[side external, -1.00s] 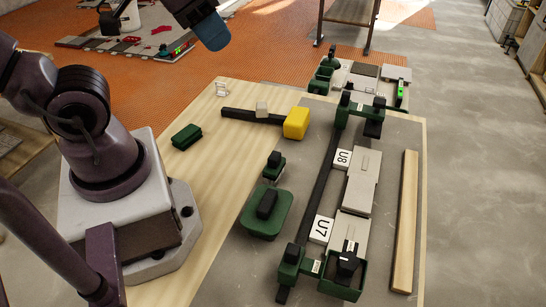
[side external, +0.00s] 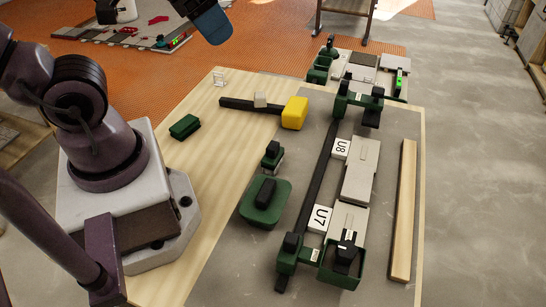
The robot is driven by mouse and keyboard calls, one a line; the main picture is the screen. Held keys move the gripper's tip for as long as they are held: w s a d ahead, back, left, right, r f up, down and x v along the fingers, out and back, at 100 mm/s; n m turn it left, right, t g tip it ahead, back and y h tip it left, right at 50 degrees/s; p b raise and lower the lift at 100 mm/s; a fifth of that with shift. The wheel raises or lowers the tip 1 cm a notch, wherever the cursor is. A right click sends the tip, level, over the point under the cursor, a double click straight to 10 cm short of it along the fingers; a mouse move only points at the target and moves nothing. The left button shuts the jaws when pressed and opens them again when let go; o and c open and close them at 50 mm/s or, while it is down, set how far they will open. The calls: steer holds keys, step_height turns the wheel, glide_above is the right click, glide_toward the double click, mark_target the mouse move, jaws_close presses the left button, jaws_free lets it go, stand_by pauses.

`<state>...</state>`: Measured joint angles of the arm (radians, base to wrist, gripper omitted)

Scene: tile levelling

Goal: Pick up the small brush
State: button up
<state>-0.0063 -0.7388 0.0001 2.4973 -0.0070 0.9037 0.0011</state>
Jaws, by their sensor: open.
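I cannot tell for certain which object is the small brush. One candidate is a small green piece with a black grip and a pale lower edge (side external: 272,157), upright on the grey board behind the larger green float. Another is a low dark green block (side external: 185,127), alone on the pale wood to the left. Nothing touches either of them. A blue-capped part of my arm (side external: 212,24) hangs at the top edge, well above and behind both. My gripper's fingers are not visible.
A green float with black handle (side external: 265,201) lies near the grey board's left edge. A yellow-headed mallet (side external: 294,113) lies behind. On the right are a long black bar with green clamps, grey tiles, U7 (side external: 320,218) and U8 (side external: 341,148) cards, and a wooden strip (side external: 403,210).

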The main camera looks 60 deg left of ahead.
steer(key=w+a+f+n+g+h, duration=0.1)
steer(key=w+a+f+n+h, duration=0.15)
steer(key=f+n+h, duration=0.35)
steer(key=w+a+f+n+g+h, duration=0.1)
steer(key=a+f+n+h, duration=0.2)
steer(key=f+n, duration=0.35)
steer(key=w+a+f+n+h, duration=0.1)
steer(key=a+f+n+h, duration=0.3)
steer(key=f, duration=0.5)
steer(key=n+t, duration=0.8)
steer(key=n, duration=0.1)
glide_toward(273, 145)
steer(key=shift+s+a+f+h, duration=0.3)
steer(key=shift+s+a+h, duration=0.1)
steer(key=shift+s+a, duration=0.3)
steer(key=shift+f+n, duration=0.25)
steer(key=shift+n, duration=0.1)
steer(key=x, duration=1.2)
steer(key=shift+w+a+r, duration=0.1)
steer(key=shift+w+a, duration=0.05)
steer(key=c, duration=1.1)
steer(key=shift+r, duration=0.1)
